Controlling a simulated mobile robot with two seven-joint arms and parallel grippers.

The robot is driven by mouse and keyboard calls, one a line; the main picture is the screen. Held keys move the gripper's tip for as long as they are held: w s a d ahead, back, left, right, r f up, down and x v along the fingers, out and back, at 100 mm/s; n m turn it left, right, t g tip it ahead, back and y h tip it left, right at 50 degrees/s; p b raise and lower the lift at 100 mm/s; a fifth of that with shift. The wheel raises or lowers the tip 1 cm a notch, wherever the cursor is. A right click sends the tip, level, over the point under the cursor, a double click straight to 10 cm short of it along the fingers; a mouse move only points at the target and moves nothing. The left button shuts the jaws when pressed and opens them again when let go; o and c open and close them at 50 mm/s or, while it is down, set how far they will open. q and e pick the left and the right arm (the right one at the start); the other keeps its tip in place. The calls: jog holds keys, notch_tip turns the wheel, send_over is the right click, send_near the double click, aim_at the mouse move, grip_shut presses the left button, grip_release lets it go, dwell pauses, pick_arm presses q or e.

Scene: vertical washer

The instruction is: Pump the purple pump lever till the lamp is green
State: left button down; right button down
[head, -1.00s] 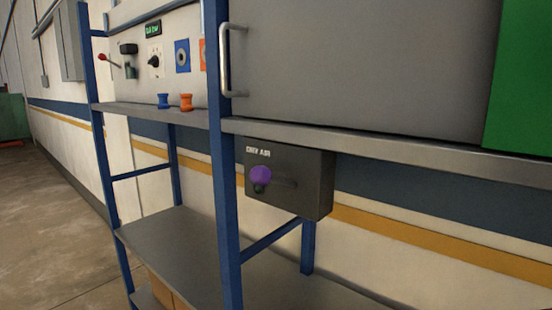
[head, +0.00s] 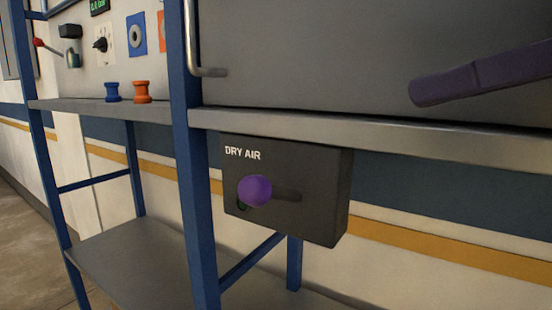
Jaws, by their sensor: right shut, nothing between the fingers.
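The purple pump lever (head: 255,191) shows as a round purple knob on the front of a dark box labelled "DRY AIR" (head: 330,190), with a dark slot beside the knob. The box hangs under the grey worktop. My right gripper (head: 420,92), dark purple, comes in from the right edge above the worktop. It is shut and empty, above and to the right of the knob, and apart from it. My left gripper is not in view.
The metal worktop edge (head: 400,133) lies between the heights of my gripper and the knob. A blue post (head: 195,190) stands left of the box. A blue spool (head: 112,92) and an orange spool (head: 142,91) stand on the shelf. Space in front of the box looks clear.

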aim_at(278, 193)
jog(key=s+f+x, duration=0.1)
jog(key=f+x, duration=0.1)
jog(key=x, duration=1)
jog(key=shift+w+f, duration=0.25)
jog(key=shift+f, duration=0.2)
jog(key=shift+b, duration=0.3)
